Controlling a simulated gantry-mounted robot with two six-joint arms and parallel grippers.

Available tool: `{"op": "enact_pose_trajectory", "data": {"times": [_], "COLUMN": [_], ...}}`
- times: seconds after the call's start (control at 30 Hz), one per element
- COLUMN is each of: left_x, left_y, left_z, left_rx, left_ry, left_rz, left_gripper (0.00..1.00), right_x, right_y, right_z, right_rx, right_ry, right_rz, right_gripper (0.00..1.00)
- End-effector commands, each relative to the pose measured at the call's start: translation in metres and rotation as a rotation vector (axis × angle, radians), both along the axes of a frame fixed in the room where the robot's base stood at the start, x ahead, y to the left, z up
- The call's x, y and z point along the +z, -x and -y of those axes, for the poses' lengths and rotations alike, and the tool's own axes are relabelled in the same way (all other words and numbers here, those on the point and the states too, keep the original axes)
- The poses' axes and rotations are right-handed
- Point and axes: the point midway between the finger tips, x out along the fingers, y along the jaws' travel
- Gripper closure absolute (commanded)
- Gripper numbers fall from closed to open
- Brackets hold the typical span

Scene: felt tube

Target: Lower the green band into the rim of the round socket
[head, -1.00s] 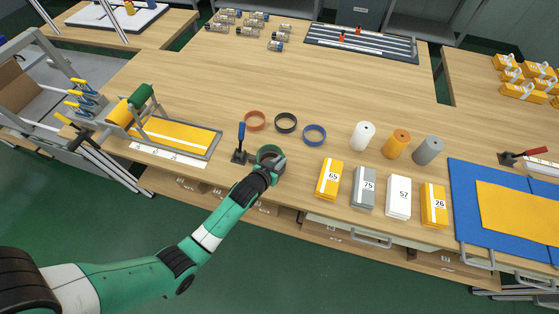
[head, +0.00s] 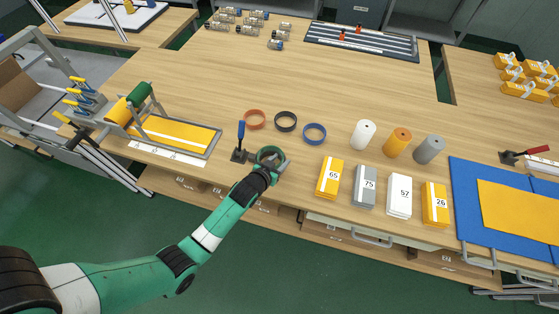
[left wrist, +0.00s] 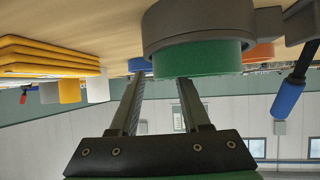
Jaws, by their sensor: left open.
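The green band (head: 268,149) is at the grey round socket (head: 284,160) near the table's front edge, partly hidden by my left gripper. In the left wrist view, which is upside down, the green band (left wrist: 205,59) sits within the rim of the grey socket (left wrist: 196,18), and part of its green wall stands out from the rim. My left gripper (head: 270,168) is at the near side of the band. Its two fingers (left wrist: 158,80) are spread, with the tips close to the band; I cannot tell whether they touch it. My right gripper is not in view.
A blue-handled lever (head: 241,135) stands just left of the socket. An orange ring (head: 255,119), black ring (head: 286,121) and blue ring (head: 315,133) lie behind. Numbered boxes, such as the yellow one (head: 330,179), stand to the right. A roller frame (head: 170,138) is at left.

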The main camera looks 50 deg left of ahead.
Motion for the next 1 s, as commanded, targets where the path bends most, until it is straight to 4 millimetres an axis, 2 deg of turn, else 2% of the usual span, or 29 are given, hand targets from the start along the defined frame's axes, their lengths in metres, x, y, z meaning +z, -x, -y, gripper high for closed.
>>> {"op": "enact_pose_trajectory", "data": {"times": [0.17,0.27,0.5,0.7,1.0], "left_x": [0.002,0.009,0.038,0.054,0.058], "left_y": [0.002,0.012,0.056,0.086,0.094], "left_z": [0.001,0.005,0.023,0.036,0.039], "left_rx": [0.0,0.0,-0.001,-0.001,0.0], "left_ry": [0.0,0.0,0.0,0.0,0.0], "left_rz": [0.0,-0.001,-0.001,0.0,-0.001], "left_gripper": [0.53,0.53,0.53,0.53,0.53], "right_x": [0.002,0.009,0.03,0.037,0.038], "right_y": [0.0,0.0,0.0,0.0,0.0], "right_z": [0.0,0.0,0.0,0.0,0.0], "right_rx": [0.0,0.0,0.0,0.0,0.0], "right_ry": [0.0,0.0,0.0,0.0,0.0], "right_rz": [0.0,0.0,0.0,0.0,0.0], "right_gripper": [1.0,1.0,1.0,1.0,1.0]}}
